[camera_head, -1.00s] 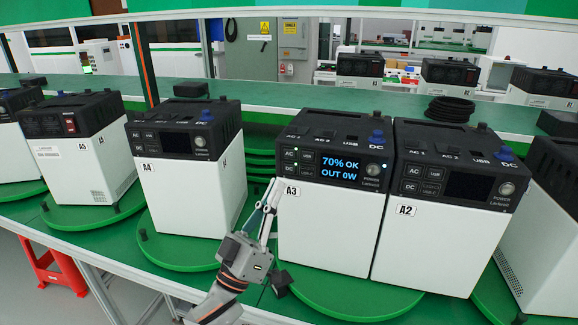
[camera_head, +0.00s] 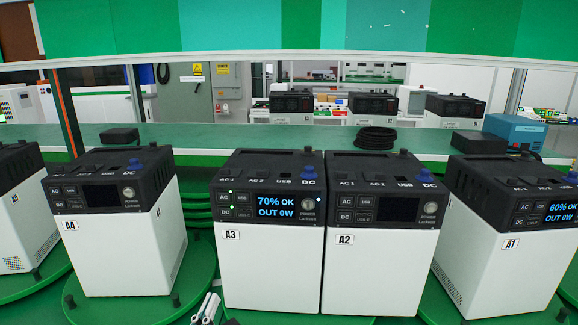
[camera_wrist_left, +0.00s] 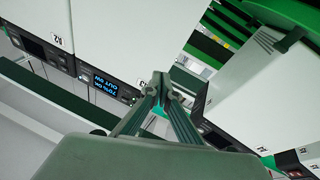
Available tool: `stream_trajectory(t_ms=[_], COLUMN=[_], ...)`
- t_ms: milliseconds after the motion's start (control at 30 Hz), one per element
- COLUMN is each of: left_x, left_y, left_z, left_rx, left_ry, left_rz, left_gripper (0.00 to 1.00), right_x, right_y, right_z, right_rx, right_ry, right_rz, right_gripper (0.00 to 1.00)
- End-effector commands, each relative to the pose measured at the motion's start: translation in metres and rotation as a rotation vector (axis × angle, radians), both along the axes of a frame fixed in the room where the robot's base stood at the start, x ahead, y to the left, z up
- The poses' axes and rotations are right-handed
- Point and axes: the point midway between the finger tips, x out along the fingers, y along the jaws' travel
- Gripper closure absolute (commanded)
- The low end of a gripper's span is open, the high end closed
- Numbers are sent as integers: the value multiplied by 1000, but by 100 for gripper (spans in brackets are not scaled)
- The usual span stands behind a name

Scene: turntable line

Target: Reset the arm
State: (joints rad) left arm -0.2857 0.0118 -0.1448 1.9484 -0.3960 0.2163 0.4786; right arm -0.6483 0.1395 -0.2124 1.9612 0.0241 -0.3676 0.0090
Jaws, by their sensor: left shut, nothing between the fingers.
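My left gripper (camera_head: 207,308) shows only its fingertips at the bottom edge of the head view, in front of and below the power station A3 (camera_head: 268,262). In the left wrist view the gripper (camera_wrist_left: 160,82) has its fingers together with nothing between them. A3 has a lit screen reading 70% OK, OUT 0W, and the lit screen also shows in the wrist view (camera_wrist_left: 105,87). The gripper appears apart from A3's front. My right gripper is not in view.
Power station A4 (camera_head: 125,250) stands left with a dark screen. A2 (camera_head: 375,265) stands close beside A3, also dark. A1 (camera_head: 500,240) at the right reads 60% OK. They stand on green turntables (camera_head: 130,312). A black cable coil (camera_head: 376,138) lies on the shelf behind.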

Motion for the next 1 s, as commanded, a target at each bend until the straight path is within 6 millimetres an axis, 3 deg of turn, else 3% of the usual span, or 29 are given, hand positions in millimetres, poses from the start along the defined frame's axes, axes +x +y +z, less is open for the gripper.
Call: stream_trajectory(t_ms=[33,200,300,400,600,1000], left_x=[-12,-63,-101,-137,-180,-185], left_y=[2,8,9,9,9,9], left_z=[-35,-141,-193,-232,-270,-274], left_rx=[50,240,343,429,522,533], left_ry=[87,365,509,621,739,753], left_rz=[15,26,1,-35,-90,-98], left_gripper=[100,100,100,100,100,100], right_x=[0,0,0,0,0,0], right_y=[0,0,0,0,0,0], right_z=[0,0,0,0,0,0], right_rx=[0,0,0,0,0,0], right_ry=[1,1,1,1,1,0], right_rz=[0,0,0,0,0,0], right_gripper=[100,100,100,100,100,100])
